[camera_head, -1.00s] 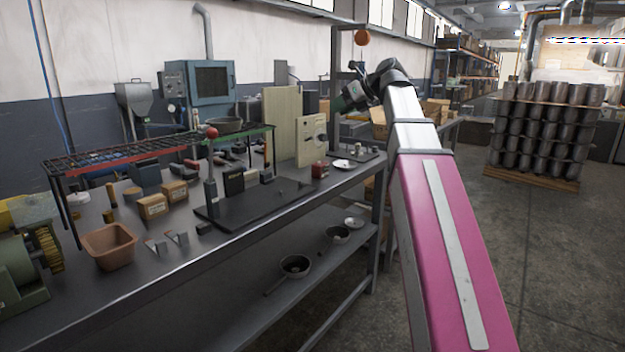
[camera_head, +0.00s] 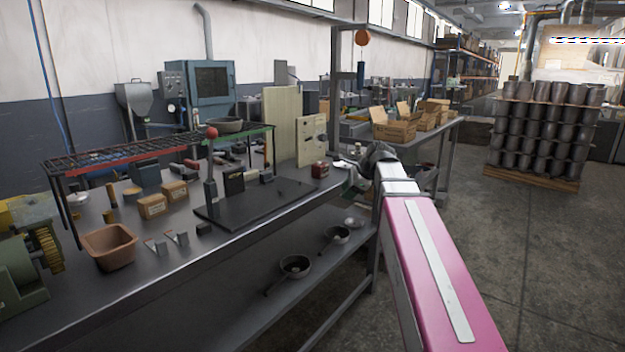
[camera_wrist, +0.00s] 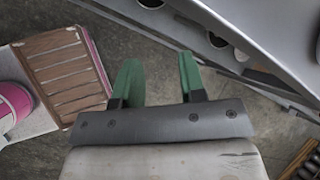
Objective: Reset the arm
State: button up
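My gripper (camera_wrist: 160,68) shows in the wrist view with its two green fingers apart and bare floor between them, so it is open and empty. In the head view my pink and silver arm reaches forward and down to the right end of the workbench (camera_head: 150,262). The gripper end is beside the bench's front edge there, and only a small green part shows, so its fingers cannot be made out in that view.
Dark pans (camera_head: 295,267) and (camera_head: 336,235) sit on the bench's lower shelf. A pan (camera_head: 228,125) rests on the raised rack. The bench top holds a brown tub (camera_head: 108,248) and small boxes (camera_head: 152,206). Open floor (camera_head: 480,235) lies to the right.

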jog(key=s+d+f+n+g+h, duration=0.1)
jog(key=s+f+n, duration=0.4)
jog(key=f, duration=0.6)
jog(key=s+d+f+n+g+h, duration=0.1)
jog(key=s+d+f+n+h, duration=0.2)
jog(key=s+f+n, duration=0.3)
jog(key=s+d+f+n+g+h, duration=0.1)
jog(key=s+f+n, duration=0.5)
jog(key=f, duration=1.1)
jog(key=shift+d+g+h, duration=0.4)
jog(key=shift+d, duration=0.5)
